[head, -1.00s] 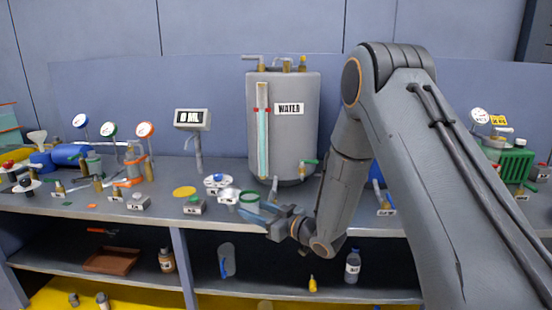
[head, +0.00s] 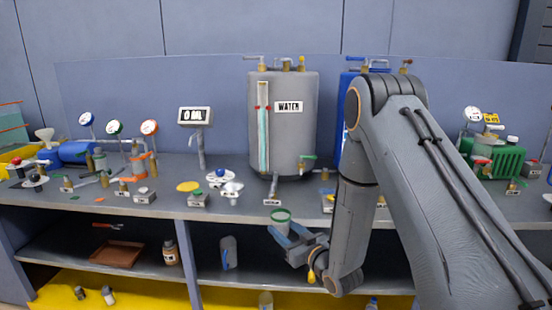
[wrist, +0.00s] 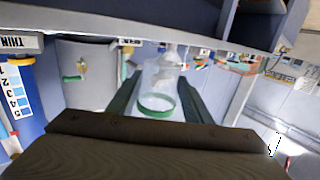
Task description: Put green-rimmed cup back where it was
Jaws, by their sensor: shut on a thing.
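The green-rimmed cup (head: 281,215) is a clear cup with a green band. My gripper (head: 290,236) is shut on it, in front of the bench's front edge in the head view. In the wrist view the cup (wrist: 157,104) sits between the two fingers, its green rim towards the camera. The cup's lower part is partly hidden by the fingers in the head view. I cannot tell whether it holds liquid.
The grey WATER tank (head: 296,140) stands on the bench (head: 235,208) behind the cup. A yellow disc (head: 187,186) and small labelled blocks lie left of it. A blue tank (head: 350,90) is partly behind my arm. A lower shelf (head: 205,279) holds a bottle (head: 171,250).

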